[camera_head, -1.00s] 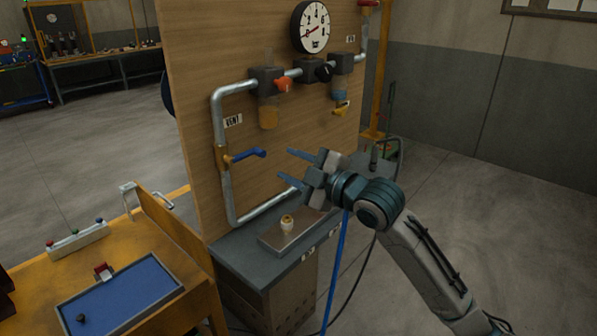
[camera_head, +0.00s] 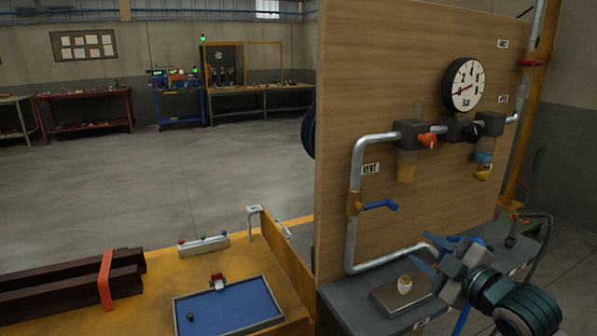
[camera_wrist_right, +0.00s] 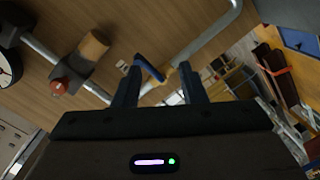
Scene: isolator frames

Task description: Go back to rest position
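My right gripper (camera_head: 428,256) is at the lower right of the head view, in front of the wooden panel and over the grey bench. Its two fingers are apart with nothing between them. In the right wrist view the open fingers (camera_wrist_right: 163,88) point toward the panel. The blue-handled vent valve (camera_head: 380,205) sits on the pipe up and left of the gripper, apart from it in the head view; its blue handle (camera_wrist_right: 149,68) shows between the fingers in the wrist view. My left gripper is not in view.
A metal plate with a small pale knob (camera_head: 404,285) lies on the grey bench (camera_head: 350,300) beside the gripper. A pressure gauge (camera_head: 465,85) and an orange knob (camera_head: 428,141) are on the panel (camera_head: 350,90). A blue tray (camera_head: 228,307) lies on the yellow table at left.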

